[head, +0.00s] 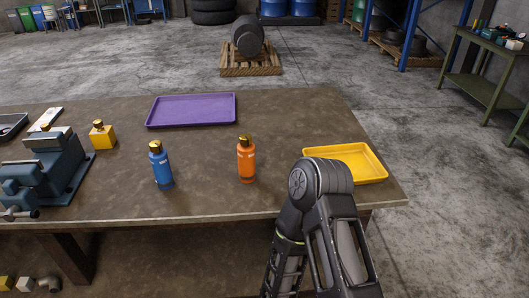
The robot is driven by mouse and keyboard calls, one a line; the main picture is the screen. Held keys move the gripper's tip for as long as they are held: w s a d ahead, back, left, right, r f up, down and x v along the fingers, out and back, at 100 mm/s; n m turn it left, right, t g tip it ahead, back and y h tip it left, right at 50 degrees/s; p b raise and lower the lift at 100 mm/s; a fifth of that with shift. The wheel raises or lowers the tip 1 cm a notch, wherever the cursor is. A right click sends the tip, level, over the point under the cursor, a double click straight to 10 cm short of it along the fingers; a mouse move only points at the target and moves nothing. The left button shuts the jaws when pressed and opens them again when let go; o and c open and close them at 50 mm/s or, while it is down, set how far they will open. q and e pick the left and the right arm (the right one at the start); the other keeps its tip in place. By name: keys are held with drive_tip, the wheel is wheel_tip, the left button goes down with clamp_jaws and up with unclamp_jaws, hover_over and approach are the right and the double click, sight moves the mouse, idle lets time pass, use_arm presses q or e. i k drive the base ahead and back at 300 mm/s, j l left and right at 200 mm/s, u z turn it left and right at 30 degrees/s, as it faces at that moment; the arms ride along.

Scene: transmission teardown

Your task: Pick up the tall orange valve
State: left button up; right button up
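The tall orange valve (247,160) stands upright on the brown workbench (205,198), right of the middle, with a gold-coloured top. Nothing touches it. A blue valve of similar shape (160,166) stands to its left, and a short yellow one with a gold top (102,135) is farther left. One of my arms rises at the lower right, to the right of the orange valve and apart from it in the picture. Neither of my grippers shows in this view.
A purple tray (191,109) lies behind the valves, and a yellow tray (350,160) is at the right end, partly behind my arm. A blue-grey vise (55,165) stands at the left. The bench between the orange and blue valves is clear.

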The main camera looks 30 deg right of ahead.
sight(246, 154)
drive_tip(key=l+u, duration=0.1)
drive_tip(key=l, duration=0.35)
drive_tip(key=k+l+u, duration=0.1)
drive_tip(key=l, duration=0.35)
drive_tip(key=l+u, duration=0.15)
drive_tip(key=l, duration=0.3)
drive_tip(key=k+l+u, duration=0.1)
drive_tip(key=l, duration=0.35)
drive_tip(key=k+l+u, duration=0.1)
drive_tip(key=l, duration=0.3)
drive_tip(key=k+l+u, duration=0.1)
drive_tip(key=l, duration=0.3)
drive_tip(key=k+l+u, duration=0.1)
drive_tip(key=k+l, duration=0.15)
drive_tip(key=l, duration=0.15)
